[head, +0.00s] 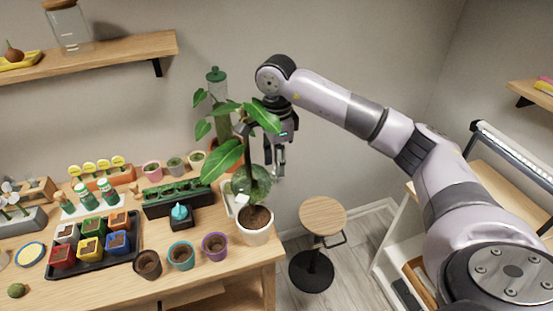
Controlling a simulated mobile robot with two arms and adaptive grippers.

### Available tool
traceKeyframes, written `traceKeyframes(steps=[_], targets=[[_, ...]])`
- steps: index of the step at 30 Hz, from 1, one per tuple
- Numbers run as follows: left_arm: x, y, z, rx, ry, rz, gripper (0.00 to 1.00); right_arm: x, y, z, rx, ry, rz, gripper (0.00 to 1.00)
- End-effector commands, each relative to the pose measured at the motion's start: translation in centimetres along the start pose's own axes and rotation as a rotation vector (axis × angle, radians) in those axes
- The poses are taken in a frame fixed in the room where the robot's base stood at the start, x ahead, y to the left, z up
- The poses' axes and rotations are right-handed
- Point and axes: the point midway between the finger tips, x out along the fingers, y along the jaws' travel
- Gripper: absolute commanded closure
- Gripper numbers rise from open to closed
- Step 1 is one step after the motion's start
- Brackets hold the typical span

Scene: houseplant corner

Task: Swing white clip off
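A leafy plant (229,153) with large green leaves stands in a white pot (254,234) near the table's right corner. A small white piece (242,199) shows low on the plant, above the pot; it looks like the white clip, but it is too small to tell if it is open or closed. My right gripper (279,172) points down just right of the plant, higher than the white piece and apart from it. Leaves partly cover its upper part. Its fingers look close together, but their gap is unclear. My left gripper is not in view.
A black tray (97,270) of coloured pots and a dark green planter (178,193) stand to the left. A glass globe (262,181) is behind the plant. A round stool (323,216) stands right of the table.

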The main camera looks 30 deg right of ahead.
Motion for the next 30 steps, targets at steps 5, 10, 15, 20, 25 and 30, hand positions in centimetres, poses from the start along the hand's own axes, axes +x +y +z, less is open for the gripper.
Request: traceKeyframes(steps=[5,10,15,20,25,30], targets=[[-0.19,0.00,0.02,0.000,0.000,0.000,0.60,0.62,0.02,-0.01,0.000,0.000,0.000,0.67],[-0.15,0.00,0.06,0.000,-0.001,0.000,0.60,0.64,0.01,-0.02,0.000,0.000,-0.001,0.67],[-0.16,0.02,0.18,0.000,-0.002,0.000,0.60,0.62,0.01,-0.02,0.000,0.000,0.000,0.76],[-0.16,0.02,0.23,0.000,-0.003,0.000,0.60,0.60,0.01,-0.02,0.000,0.000,0.000,0.87],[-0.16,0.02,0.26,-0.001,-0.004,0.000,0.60,0.59,0.00,-0.01,0.000,0.000,-0.001,0.98],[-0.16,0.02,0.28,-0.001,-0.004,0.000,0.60,0.58,-0.01,-0.01,0.000,0.000,-0.001,1.00]])
